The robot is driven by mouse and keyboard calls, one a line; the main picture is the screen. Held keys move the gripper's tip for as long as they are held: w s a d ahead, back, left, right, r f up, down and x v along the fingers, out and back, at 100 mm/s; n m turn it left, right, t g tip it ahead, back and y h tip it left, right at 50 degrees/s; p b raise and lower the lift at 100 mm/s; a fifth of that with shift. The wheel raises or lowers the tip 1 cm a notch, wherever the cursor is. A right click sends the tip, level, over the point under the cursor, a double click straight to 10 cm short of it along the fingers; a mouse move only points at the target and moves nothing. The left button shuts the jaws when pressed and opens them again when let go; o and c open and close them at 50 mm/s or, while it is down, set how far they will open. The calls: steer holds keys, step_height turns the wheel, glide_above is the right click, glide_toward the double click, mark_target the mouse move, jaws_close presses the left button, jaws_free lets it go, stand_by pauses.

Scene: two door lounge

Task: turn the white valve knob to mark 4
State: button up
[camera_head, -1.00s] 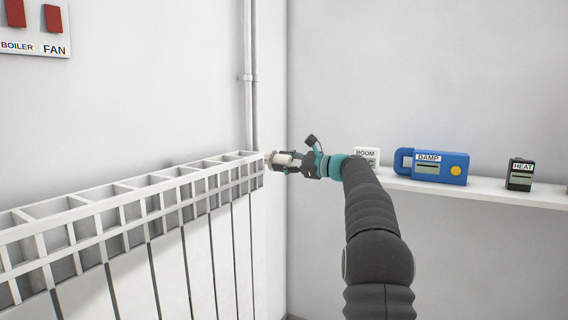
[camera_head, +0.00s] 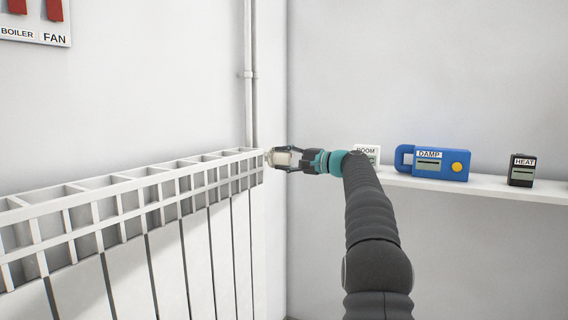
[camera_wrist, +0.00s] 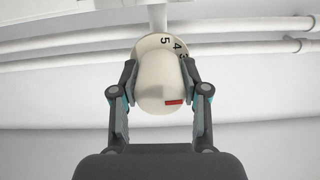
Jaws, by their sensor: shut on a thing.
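The white valve knob (camera_wrist: 160,80) is between my gripper's two fingers (camera_wrist: 160,92) in the wrist view, with a finger pad against each side. A red mark (camera_wrist: 174,102) shows on the knob's lower right, close to the right finger. The pale collar (camera_wrist: 166,39) behind the knob carries the digits 5, 4 and a partly covered 3, toward the upper right. The rest of the collar is hidden by the knob and fingers. In the head view my gripper (camera_head: 290,159) is shut on the knob (camera_head: 277,158) at the radiator's far end.
The white radiator (camera_head: 150,225) runs along the left wall, with a vertical pipe (camera_head: 248,95) behind its far end. A shelf (camera_head: 480,187) at right holds a ROOM device (camera_head: 372,150), a blue DAMP meter (camera_head: 440,165) and a black HEAT device (camera_head: 522,170). BOILER and FAN switches (camera_head: 54,9) are upper left.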

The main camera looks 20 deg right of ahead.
steer(key=n+b, duration=0.1)
steer(key=n, duration=0.3)
steer(key=shift+f+b, duration=0.1)
steer(key=shift+b, duration=0.2)
steer(key=shift+n+b, duration=0.45)
steer(key=shift+n, duration=1.45)
steer(key=o, duration=1.1)
steer(key=shift+o, duration=0.2)
steer(key=v, duration=1.2)
steer(key=shift+w+d, duration=0.1)
